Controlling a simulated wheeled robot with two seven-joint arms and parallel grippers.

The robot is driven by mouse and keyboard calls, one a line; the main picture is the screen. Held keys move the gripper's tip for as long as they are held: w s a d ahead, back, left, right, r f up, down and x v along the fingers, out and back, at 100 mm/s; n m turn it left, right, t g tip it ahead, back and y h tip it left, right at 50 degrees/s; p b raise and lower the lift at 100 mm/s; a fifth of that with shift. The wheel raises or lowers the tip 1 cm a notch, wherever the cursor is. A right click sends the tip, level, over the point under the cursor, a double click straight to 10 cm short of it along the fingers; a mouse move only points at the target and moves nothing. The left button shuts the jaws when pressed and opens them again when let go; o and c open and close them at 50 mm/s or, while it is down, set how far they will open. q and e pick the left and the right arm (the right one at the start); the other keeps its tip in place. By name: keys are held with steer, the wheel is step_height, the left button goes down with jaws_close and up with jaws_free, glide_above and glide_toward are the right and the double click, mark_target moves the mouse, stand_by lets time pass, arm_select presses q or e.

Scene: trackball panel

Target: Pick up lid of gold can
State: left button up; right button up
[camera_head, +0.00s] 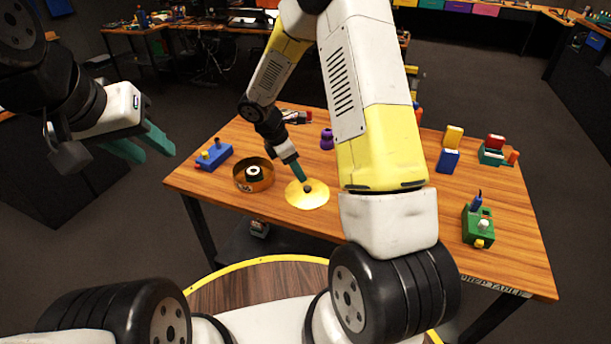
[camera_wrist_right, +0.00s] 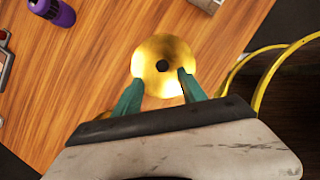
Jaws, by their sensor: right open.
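The gold lid (camera_head: 314,200), a round shiny disc with a small dark knob, lies on the wooden table near its front edge. It also shows in the right wrist view (camera_wrist_right: 160,48). The gold can (camera_head: 241,184) stands open to its left, with a black and white thing inside. My right gripper (camera_head: 304,183) is open above the lid; in the right wrist view its teal fingers reach the lid's near side, with the knob beyond the tips. I cannot tell whether they touch it. My left gripper (camera_head: 159,155) hangs open and empty left of the table.
A blue box with knobs (camera_head: 214,156) stands left of the can. A purple bottle (camera_head: 327,139) is behind the lid. A blue block (camera_head: 447,161), a yellow block (camera_head: 453,137) and a green box (camera_head: 477,224) are at the right. My right arm hides the table's middle.

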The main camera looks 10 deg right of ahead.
mark_target(307, 187)
steer(key=x, duration=0.8)
steer(key=shift+s+f, duration=0.1)
steer(key=shift+s, duration=0.05)
steer(key=shift+a, duration=0.1)
jaws_close()
